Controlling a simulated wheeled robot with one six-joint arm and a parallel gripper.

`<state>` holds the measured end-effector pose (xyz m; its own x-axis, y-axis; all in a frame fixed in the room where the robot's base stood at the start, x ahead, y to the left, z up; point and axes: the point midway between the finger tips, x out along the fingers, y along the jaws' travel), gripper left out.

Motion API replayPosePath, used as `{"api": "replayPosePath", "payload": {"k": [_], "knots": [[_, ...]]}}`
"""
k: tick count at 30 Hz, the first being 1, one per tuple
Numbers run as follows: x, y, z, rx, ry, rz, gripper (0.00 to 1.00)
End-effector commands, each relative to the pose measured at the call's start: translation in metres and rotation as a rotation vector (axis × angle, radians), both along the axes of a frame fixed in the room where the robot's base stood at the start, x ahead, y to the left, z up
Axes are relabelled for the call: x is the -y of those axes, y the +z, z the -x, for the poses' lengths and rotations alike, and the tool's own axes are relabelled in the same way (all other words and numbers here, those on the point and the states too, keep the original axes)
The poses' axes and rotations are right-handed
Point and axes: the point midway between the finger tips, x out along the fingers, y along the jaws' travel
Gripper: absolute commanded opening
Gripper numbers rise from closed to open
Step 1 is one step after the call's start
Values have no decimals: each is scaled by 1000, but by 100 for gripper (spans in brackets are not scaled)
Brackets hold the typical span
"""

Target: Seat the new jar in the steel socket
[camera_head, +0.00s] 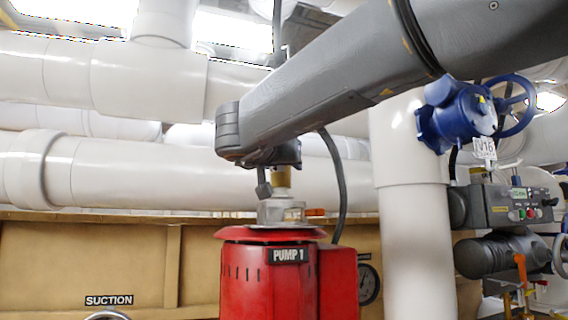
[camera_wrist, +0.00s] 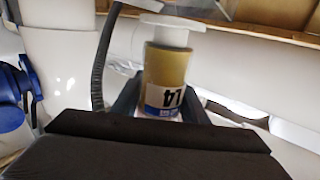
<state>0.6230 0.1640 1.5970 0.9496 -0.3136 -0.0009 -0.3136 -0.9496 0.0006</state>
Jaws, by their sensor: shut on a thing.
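The jar in my gripper is a tan-yellow cylinder (camera_wrist: 165,65) with a white label that appears upside down in the wrist view. It shows in the head view as a short tan piece (camera_head: 281,178) under my gripper (camera_head: 272,160). My gripper's dark fingers stand on both sides of the jar in the wrist view (camera_wrist: 160,108), shut on it. Directly below the jar, a pale grey, partly clear-looking piece (camera_head: 281,212), apparently the steel socket, stands on top of the red pump. I cannot tell whether the jar touches it or is in it.
The red pump (camera_head: 262,275), marked PUMP 1, is below my arm. A black hose (camera_head: 339,180) hangs right of the gripper. A small orange piece (camera_head: 316,212) lies beside the socket. A white vertical pipe (camera_head: 415,230) and blue valve (camera_head: 465,115) stand at right.

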Motion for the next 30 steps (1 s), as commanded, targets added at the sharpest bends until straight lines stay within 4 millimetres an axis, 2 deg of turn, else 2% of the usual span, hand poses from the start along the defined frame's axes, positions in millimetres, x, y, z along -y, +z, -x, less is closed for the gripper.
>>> {"api": "replayPosePath", "payload": {"k": [14, 30], "knots": [[0, 0, 0, 1, 0, 0, 8], [0, -11, 0, 1, 0, 1, 8]]}}
